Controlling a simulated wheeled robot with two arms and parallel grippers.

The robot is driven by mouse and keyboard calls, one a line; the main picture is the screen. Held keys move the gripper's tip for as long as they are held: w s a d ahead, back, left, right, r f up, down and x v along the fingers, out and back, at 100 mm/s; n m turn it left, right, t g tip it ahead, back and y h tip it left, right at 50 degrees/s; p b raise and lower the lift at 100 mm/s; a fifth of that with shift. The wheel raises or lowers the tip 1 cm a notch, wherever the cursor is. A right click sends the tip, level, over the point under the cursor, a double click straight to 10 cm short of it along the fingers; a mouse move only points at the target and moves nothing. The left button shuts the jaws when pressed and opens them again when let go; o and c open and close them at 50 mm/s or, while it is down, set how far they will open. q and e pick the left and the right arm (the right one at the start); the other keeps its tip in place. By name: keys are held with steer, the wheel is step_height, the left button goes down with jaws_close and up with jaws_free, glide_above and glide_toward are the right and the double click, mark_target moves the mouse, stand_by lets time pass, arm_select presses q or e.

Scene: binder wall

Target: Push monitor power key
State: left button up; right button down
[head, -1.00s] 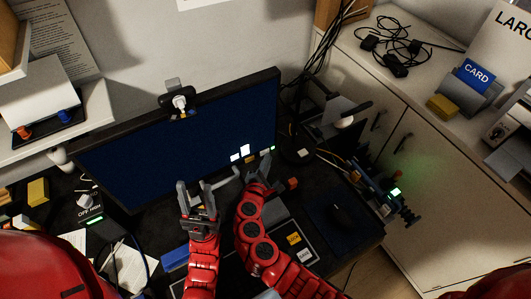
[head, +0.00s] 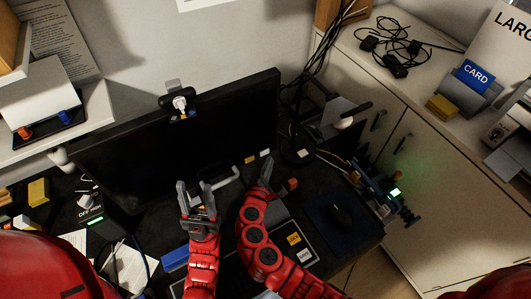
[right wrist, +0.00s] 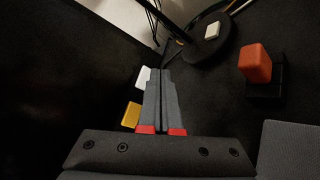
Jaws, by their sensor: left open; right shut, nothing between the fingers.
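The monitor (head: 150,150) stands at the back of the desk with a black screen. A small yellow block (head: 250,160) and a white block (head: 265,153) are near its lower right edge. They also show left of the fingers in the right wrist view, yellow (right wrist: 131,115) and white (right wrist: 143,77). I cannot tell which part is the power key. My right gripper (head: 265,172) is shut and empty, just in front of these blocks; in the wrist view its fingers (right wrist: 163,75) point past them. My left gripper (head: 195,190) is open and empty before the monitor's lower middle.
An orange block on a black base (right wrist: 255,63) is right of my right fingers. A round black base (right wrist: 205,40) stands beyond them.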

steer(key=s+d, duration=0.3)
steer(key=s, duration=0.2)
steer(key=shift+d, duration=0.2)
stand_by(0.4)
steer(key=shift+f, duration=0.1)
